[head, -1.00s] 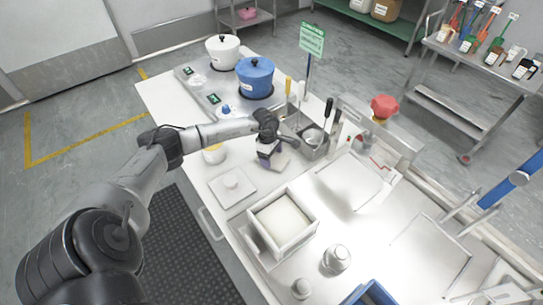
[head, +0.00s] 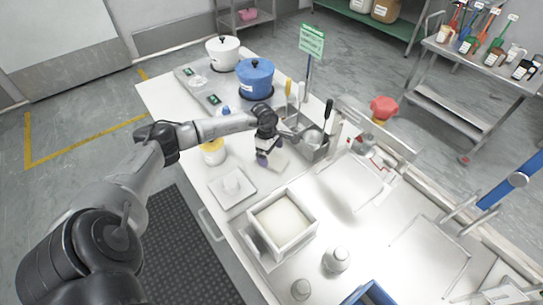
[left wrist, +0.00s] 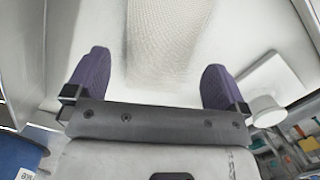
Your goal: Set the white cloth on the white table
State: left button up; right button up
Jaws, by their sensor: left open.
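The white cloth (left wrist: 168,45) has a woven texture and lies on the white table (left wrist: 225,35), running out of the top of the left wrist view. In the head view, a pale patch that looks like the cloth (head: 279,160) is beside my left gripper (head: 265,158), partly hidden by it. In the left wrist view my left gripper (left wrist: 155,85) is open, its purple fingertips wide apart on either side of the cloth and not closed on it. Whether the fingertips touch the table cannot be told. My right gripper is not in view.
A metal holder with tools (head: 310,138) stands close right of the gripper. A blue pot (head: 255,78) and a white pot (head: 222,52) stand behind. A yellow-banded jar (head: 213,153), a white plate (head: 220,200) and a white box (head: 300,240) are nearer.

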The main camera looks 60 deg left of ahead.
pick_arm(q)
notch_tip(320, 180, up, 10)
jog(key=a, duration=0.1)
jog(key=shift+s+a+f+p, duration=0.15)
jog(key=shift+s+f+p, duration=0.1)
jog(key=shift+s+p, duration=0.15)
